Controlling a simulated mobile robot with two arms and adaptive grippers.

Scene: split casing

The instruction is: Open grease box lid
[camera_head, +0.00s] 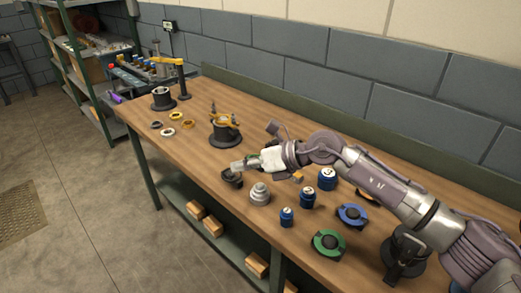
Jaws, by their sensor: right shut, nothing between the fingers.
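My right arm comes in from the right, and its gripper (238,166) is shut and empty at the middle of the workbench. The gripper tip is just above a small dark round container (232,180), which looks like the grease box. Whether the tip touches it, and whether a lid is on it, cannot be told at this size. My left gripper is not in view.
A grey stepped part (260,194) stands beside the dark container. Blue canisters (307,198), a blue ring part (352,215) and a green ring part (328,243) are on the right. A black fixture with yellow parts (225,129) stands behind on the workbench (190,155).

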